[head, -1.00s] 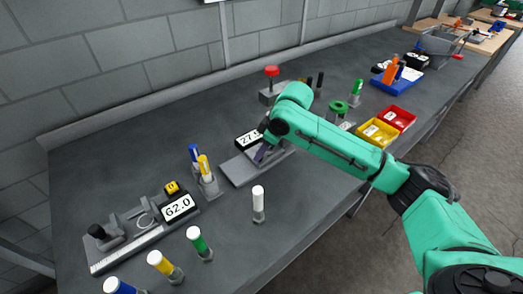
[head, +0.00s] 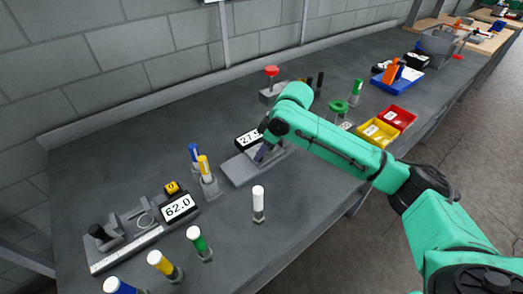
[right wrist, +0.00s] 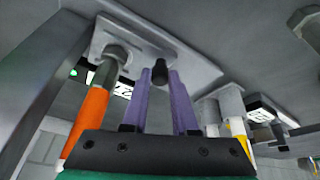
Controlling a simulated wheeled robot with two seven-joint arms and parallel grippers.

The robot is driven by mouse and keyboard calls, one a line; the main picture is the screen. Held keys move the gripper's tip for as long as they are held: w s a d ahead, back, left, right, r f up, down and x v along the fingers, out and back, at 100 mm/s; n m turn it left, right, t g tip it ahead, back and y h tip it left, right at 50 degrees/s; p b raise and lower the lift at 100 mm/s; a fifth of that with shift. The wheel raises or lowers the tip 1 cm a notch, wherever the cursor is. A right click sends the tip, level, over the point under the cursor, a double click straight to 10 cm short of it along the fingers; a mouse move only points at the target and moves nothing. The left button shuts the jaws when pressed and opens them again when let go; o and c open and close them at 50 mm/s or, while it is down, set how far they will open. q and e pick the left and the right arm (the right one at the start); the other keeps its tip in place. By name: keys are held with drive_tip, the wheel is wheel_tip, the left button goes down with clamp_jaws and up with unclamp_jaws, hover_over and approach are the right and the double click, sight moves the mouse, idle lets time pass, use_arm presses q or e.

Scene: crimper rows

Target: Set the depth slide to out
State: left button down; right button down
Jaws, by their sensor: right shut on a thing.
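My right gripper (head: 262,153) is low over a grey base plate (head: 239,170) at the middle of the bench. In the right wrist view its two purple fingers (right wrist: 160,85) are shut on a small black knob (right wrist: 160,72) by the grey plate (right wrist: 205,72). This knob may belong to the depth slide; I cannot read any in or out mark. A display (head: 249,139) showing about 27 stands behind the plate, its right end hidden by my arm. An orange cylinder (right wrist: 88,122) is left of the fingers in the wrist view. My left gripper is not in view.
A blue and a yellow marker (head: 204,168) stand left of the plate. A white-capped post (head: 258,203) stands in front. A ruler fixture (head: 125,250) with a 62.0 display (head: 179,207) is at the left. Yellow (head: 378,132) and red bins (head: 397,117) lie right of my arm.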

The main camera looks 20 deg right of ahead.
drive_tip(key=shift+r, duration=0.15)
idle(0.4)
drive_tip(key=shift+a+p, duration=0.25)
drive_tip(key=shift+p, duration=0.05)
drive_tip(key=s+a+p, duration=0.1)
drive_tip(key=a, duration=0.1)
drive_tip(key=s+a+p, duration=0.1)
drive_tip(key=a, duration=0.1)
drive_tip(key=s+a+p, duration=0.1)
drive_tip(key=a, duration=0.2)
drive_tip(key=shift+a+r+p, duration=0.1)
drive_tip(key=shift+p, duration=0.3)
drive_tip(key=shift+s+a, duration=0.1)
drive_tip(key=shift+a, duration=0.2)
drive_tip(key=c, duration=0.7)
unclamp_jaws()
drive_tip(key=shift+s+a, duration=0.1)
